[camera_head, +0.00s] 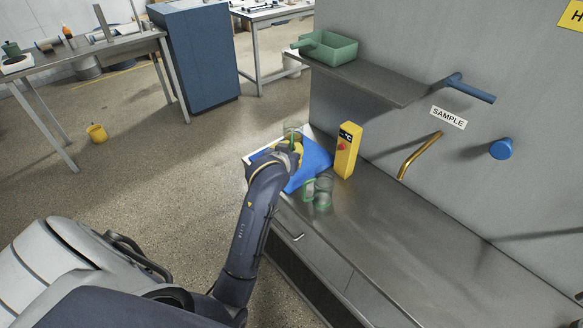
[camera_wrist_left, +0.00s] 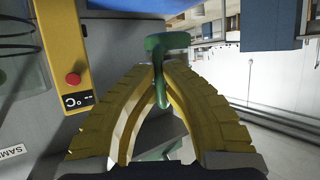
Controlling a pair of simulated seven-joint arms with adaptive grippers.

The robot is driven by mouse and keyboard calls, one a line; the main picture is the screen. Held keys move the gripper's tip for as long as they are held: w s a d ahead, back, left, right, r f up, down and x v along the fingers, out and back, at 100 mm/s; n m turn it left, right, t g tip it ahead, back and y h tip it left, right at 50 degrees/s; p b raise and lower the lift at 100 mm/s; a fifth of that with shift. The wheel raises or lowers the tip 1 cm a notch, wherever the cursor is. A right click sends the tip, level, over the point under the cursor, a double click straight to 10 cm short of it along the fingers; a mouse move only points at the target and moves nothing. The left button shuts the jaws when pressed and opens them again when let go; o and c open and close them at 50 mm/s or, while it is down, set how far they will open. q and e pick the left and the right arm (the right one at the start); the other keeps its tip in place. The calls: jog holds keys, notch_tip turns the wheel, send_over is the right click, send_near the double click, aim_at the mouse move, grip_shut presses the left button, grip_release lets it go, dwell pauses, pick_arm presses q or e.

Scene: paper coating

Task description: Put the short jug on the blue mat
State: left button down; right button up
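A clear jug with a green rim (camera_head: 292,132) is at my left gripper (camera_head: 293,150), over or at the far left part of the blue mat (camera_head: 312,160). Whether its base touches the mat is hidden by my gripper. In the left wrist view, my yellow fingers close around the jug's green handle (camera_wrist_left: 161,85). A blue surface, likely the mat (camera_wrist_left: 150,4), shows at the top edge there. Another clear jug with green edges (camera_head: 323,192) stands on the counter just in front of the mat; it looks taller. My right gripper is out of view.
A yellow box with a red button (camera_head: 347,150) stands at the mat's right edge and also shows in the left wrist view (camera_wrist_left: 65,55). A shelf (camera_head: 375,80) with a green bin (camera_head: 325,47) hangs behind. The steel counter (camera_head: 420,250) is clear toward the lower right.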

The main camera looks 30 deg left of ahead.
pick_arm(q)
jog(key=shift+f, duration=4.1)
jog(key=shift+f, duration=0.1)
jog(key=c, duration=1.6)
grip_release()
jog(key=v, duration=1.2)
